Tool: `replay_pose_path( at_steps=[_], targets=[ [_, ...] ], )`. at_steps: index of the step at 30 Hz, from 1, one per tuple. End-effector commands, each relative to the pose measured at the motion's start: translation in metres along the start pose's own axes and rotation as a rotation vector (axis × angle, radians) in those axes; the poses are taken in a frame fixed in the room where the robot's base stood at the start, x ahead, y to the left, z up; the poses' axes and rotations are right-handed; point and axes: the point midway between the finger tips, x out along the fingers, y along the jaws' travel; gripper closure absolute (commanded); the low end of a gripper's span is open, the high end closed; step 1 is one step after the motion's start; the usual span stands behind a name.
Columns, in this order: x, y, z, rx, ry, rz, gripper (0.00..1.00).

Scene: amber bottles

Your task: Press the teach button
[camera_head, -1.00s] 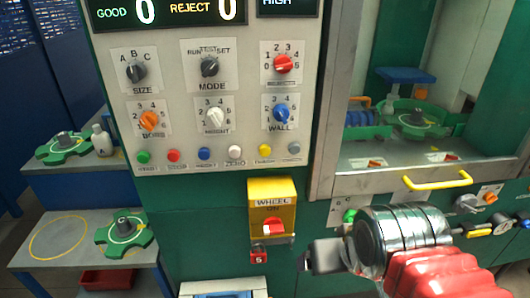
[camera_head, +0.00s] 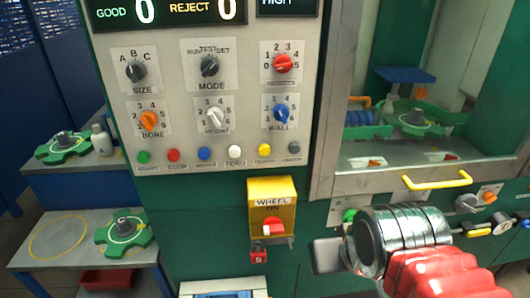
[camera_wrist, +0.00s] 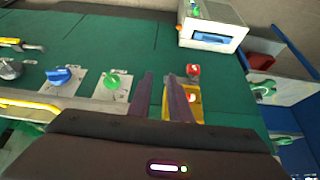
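The yellow button (camera_head: 265,150) is in the row of small round buttons on the grey control panel (camera_head: 190,130) in the head view. Its label is too blurred to read surely, but it looks like the teach button. It stands between a white button (camera_head: 235,150) and a grey one (camera_head: 294,148). My gripper (camera_head: 325,256) is below and to the right of it, well apart from it, in front of the green machine front. In the wrist view my gripper's two fingers (camera_wrist: 159,78) have a narrow empty gap between them. The yellow button is not visible there.
A yellow wheel switch box (camera_head: 271,200) with a red switch juts out below the buttons, left of my gripper. A yellow handle (camera_head: 437,181) and several knobs are on the right. Rotary knobs sit above the buttons. A blue bench (camera_head: 85,240) stands left.

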Motion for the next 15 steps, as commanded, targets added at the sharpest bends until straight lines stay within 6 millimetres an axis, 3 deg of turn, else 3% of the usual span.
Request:
replay_pose_path(
  at_steps=[7,15],
  targets=[
    [0.0000,0.0000,0.0000,0.000,0.000,0.000,1.00],
    [0.0000,0.0000,0.0000,0.000,0.000,0.000,1.00]
  ],
)
